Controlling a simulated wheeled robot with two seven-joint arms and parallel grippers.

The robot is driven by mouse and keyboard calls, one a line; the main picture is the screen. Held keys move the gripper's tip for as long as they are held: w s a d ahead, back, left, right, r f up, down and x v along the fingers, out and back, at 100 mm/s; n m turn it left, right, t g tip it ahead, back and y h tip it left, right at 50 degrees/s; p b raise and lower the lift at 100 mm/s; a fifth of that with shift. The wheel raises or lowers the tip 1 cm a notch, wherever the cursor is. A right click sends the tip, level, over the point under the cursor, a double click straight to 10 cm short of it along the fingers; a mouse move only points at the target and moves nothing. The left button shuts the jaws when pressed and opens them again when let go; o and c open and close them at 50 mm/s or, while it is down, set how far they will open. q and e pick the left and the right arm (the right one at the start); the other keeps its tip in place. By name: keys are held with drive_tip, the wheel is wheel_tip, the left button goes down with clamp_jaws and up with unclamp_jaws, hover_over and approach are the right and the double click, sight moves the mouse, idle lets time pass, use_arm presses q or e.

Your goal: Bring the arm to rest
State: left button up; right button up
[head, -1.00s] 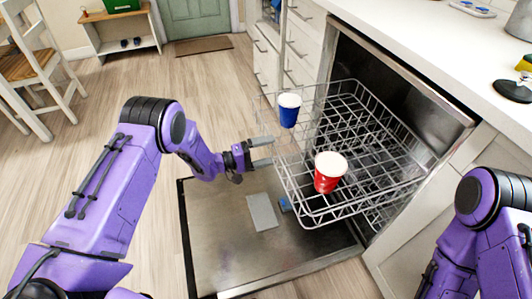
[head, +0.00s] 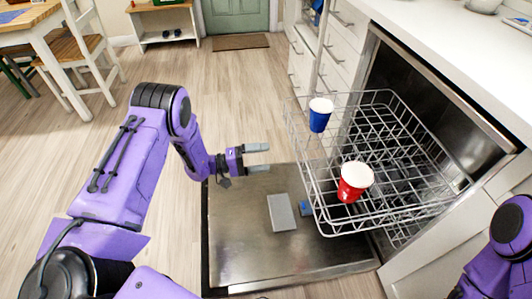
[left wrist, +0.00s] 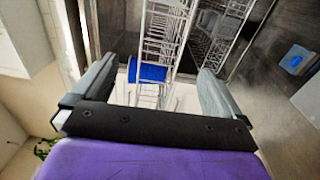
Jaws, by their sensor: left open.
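My left arm comes in from the left in the head view. Its gripper (head: 258,158) is open and empty, above the open dishwasher door and left of the pulled-out rack (head: 335,205). In the left wrist view the two grey fingers (left wrist: 155,90) stand wide apart with nothing between them, and the rack and the blue cup (left wrist: 148,73) show beyond. In the head view a blue cup (head: 320,114) and a red cup (head: 354,181) are in the rack, apart from the gripper. Part of my right arm shows at the lower right edge; its gripper is out of view.
The lowered dishwasher door (head: 245,255) carries a grey rectangular panel (head: 281,212) and a small blue piece (head: 305,208). A white counter (head: 465,50) runs above the dishwasher on the right. Chairs and a table (head: 30,30) stand at upper left. The wooden floor between is clear.

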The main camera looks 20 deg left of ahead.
use_arm(q)
drive_tip(key=s+a+f+t+y, duration=0.1)
drive_tip(key=s+a+f+y, duration=0.1)
drive_tip(key=s+f+y, duration=0.35)
drive_tip(key=s+a+f+y, duration=0.2)
drive_tip(key=s+f+y, duration=0.1)
drive_tip(key=f+y, duration=0.45)
drive_tip(key=s+a+f+g+y, duration=0.1)
drive_tip(key=s+f+g+y, duration=0.25)
drive_tip(key=s, duration=0.75)
drive_tip(key=s+r+g+y, duration=0.15)
drive_tip(key=s+g, duration=0.35)
drive_tip(key=s, duration=0.9)
wheel_tip(320, 180, up, 17)
drive_tip(key=p, duration=1.6)
drive_tip(key=shift+w+a+f+t+p, duration=0.2)
drive_tip(key=shift+w+t+p, duration=0.15)
drive_tip(key=shift+p, duration=0.05)
